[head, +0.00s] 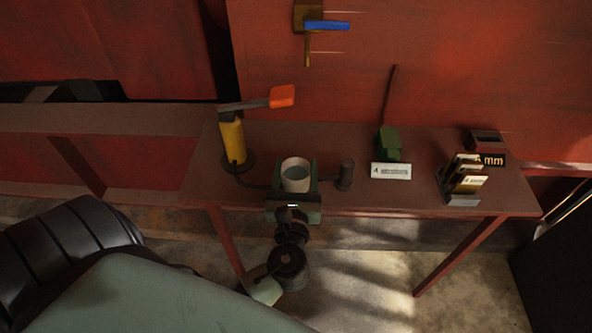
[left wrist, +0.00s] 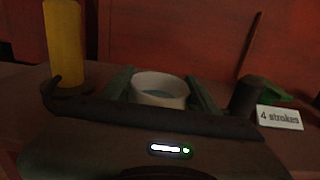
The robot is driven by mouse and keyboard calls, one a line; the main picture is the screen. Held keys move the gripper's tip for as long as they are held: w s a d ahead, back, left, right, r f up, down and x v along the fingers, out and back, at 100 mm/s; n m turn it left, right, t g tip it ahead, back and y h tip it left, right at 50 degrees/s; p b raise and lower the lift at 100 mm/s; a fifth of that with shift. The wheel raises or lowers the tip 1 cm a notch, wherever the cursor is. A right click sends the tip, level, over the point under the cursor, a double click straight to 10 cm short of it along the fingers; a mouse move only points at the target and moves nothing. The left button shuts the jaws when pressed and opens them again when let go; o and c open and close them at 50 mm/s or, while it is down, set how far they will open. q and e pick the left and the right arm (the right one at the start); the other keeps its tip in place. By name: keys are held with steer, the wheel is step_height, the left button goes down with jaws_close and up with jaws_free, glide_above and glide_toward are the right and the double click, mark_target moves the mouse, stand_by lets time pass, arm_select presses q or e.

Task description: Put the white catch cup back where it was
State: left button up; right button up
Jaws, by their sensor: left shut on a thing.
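The white catch cup (head: 296,185) is upright between the fingers of my left gripper (head: 296,176), near the front edge of the red-brown table (head: 420,198). The gripper is shut on it, with one green finger on each side. In the left wrist view, the cup (left wrist: 160,84) shows its white rim between the fingers, with a grey-blue surface inside. The gripper body hides the cup's lower part, and I cannot tell whether its base touches the table. My right gripper is not in view.
A yellow pump (head: 232,138) with an orange-ended lever stands left of the cup. A dark cylinder (head: 346,175) stands close on the right. Farther right are a green block with a rod (head: 389,145), a "4 strokes" sign (head: 391,171) and a card rack (head: 464,183).

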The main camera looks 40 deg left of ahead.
arm_select(q)
steer(key=shift+f, duration=0.2)
steer(key=o, duration=1.4)
steer(key=shift+c, duration=0.2)
steer(key=shift+r, duration=0.1)
